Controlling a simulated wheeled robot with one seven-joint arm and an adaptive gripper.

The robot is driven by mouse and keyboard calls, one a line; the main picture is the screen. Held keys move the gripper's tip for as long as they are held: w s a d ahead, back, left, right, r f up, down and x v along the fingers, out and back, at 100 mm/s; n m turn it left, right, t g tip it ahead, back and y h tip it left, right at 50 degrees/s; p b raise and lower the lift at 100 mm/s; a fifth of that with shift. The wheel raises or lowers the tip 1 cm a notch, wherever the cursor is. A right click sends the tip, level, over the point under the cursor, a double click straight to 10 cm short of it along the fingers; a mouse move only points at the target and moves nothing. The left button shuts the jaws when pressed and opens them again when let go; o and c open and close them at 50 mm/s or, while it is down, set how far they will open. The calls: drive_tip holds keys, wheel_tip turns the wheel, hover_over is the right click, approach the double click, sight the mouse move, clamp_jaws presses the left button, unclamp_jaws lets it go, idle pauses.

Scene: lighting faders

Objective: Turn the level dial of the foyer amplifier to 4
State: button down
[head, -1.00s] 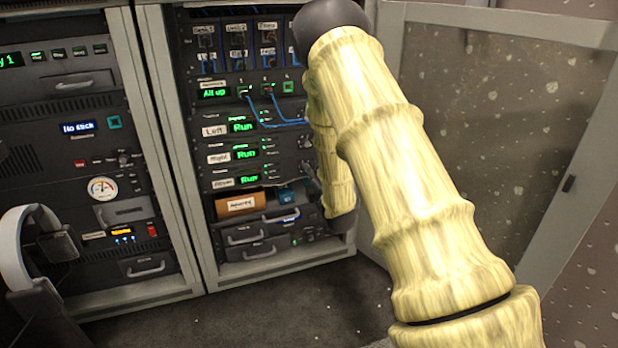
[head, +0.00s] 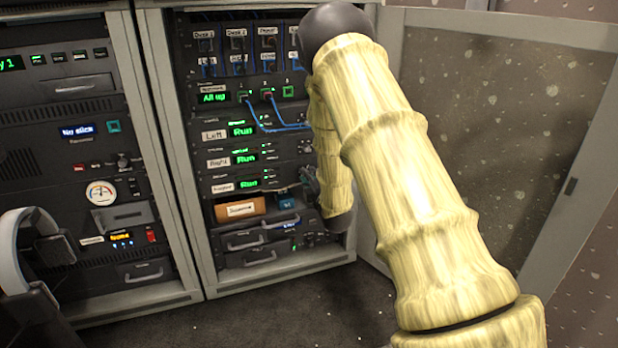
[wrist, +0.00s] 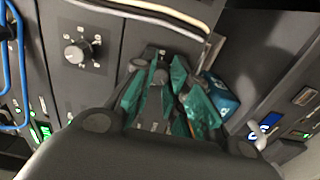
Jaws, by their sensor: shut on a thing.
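The foyer amplifier (head: 222,187) is the lowest of three similar units in the right rack, with a green "Run" display. My gripper (head: 309,181) is at the right end of its front, partly hidden by my forearm. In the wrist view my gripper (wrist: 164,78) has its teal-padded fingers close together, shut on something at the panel. The level dial itself is hidden between the fingers, so its pointer and setting cannot be read.
An orange-brown box (head: 240,208) and a teal box (head: 286,201) sit in the shelf below; the teal one is close beside my fingers in the wrist view. An open cabinet door (head: 500,100) stands to the right.

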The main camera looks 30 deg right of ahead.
drive_tip(key=shift+r+m+p, duration=0.1)
drive_tip(key=shift+m+p, duration=0.2)
drive_tip(key=shift+p, duration=0.2)
drive_tip(key=shift+m+p, duration=8.45)
drive_tip(key=shift+m, duration=1.95)
drive_tip(key=shift+f, duration=0.2)
drive_tip(key=c, duration=1.3)
unclamp_jaws()
drive_tip(key=shift+c, duration=0.2)
